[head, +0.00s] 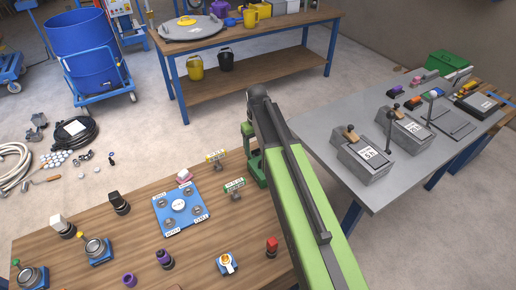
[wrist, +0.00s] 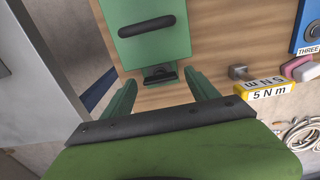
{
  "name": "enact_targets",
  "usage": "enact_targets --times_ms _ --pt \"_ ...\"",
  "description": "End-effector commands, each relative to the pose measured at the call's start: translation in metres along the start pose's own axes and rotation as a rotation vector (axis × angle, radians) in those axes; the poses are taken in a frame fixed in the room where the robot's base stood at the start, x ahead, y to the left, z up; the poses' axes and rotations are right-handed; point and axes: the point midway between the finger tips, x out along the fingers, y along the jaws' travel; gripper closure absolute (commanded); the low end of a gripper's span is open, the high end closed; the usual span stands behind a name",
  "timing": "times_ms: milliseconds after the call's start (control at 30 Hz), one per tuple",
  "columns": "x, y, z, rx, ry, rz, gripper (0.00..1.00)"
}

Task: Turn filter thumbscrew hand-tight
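In the wrist view, a green block with a long black bar handle (wrist: 147,26) lies on the wooden table. A smaller black piece (wrist: 160,75) sits at the block's near edge, between my fingertips in the picture. I cannot tell which black part is the filter thumbscrew. My gripper (wrist: 160,80) is open, with its two green fingers apart and no visible grip on anything. I cannot tell whether either finger touches the small piece. In the head view, green parts (head: 258,168) show beside my arm, which hides much of that spot.
A yellow 5 N m sign (wrist: 268,90) stands close by on the table. A blue board (head: 180,206) and several small fixtures occupy the wooden table. A grey bench (head: 340,185) with torque tools stands to the right. A gap separates the tables.

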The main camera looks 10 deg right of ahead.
Motion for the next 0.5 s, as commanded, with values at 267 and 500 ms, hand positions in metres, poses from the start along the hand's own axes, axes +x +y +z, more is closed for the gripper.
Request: enact_targets --times_ms 267,500 --pt "-0.0001 -0.0003 -0.0001 0.000 0.000 0.000 0.69" --pt "-0.0001 0.0049 0.0015 0.001 0.000 0.001 0.93"
